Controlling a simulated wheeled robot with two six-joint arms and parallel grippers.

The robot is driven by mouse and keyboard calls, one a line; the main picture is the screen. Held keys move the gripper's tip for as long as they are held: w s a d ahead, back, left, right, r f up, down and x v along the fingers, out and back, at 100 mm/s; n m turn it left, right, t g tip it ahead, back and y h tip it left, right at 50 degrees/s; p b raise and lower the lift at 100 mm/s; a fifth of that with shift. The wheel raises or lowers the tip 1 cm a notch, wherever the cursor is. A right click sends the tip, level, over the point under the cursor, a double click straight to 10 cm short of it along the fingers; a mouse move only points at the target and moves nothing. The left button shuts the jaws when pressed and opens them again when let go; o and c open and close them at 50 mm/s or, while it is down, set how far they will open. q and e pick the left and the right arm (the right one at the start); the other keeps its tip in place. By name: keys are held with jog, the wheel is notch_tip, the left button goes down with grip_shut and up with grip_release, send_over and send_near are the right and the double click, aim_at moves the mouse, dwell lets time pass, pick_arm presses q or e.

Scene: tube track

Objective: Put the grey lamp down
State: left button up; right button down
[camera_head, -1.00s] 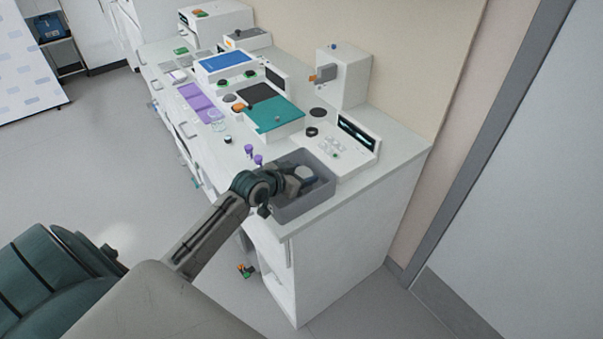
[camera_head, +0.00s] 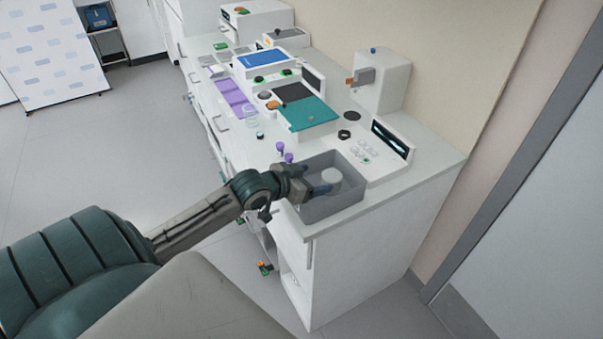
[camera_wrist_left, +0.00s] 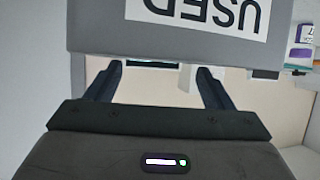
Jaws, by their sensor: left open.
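My left gripper (camera_head: 314,188) reaches over the near left rim of the grey bin (camera_head: 336,207) at the bench's near end. A pale grey, round-topped item (camera_head: 332,176) sits in the bin just beyond the fingers; it may be the grey lamp, but I cannot tell for sure. In the left wrist view, my left gripper (camera_wrist_left: 160,75) has its two dark fingers spread, with no held object visible between them. A grey wall with an upside-down "USED" label (camera_wrist_left: 200,12) fills the top of that view. My right gripper is not in view.
The white bench (camera_head: 425,160) carries a teal-topped device (camera_head: 308,114), purple trays (camera_head: 235,97), a white dispenser (camera_head: 383,80) and a panel with a dark display (camera_head: 390,140). Two purple-capped tubes (camera_head: 284,152) stand by the bin. Open floor (camera_head: 90,160) lies left.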

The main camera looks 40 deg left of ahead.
pick_arm(q)
jog(key=shift+v, duration=2)
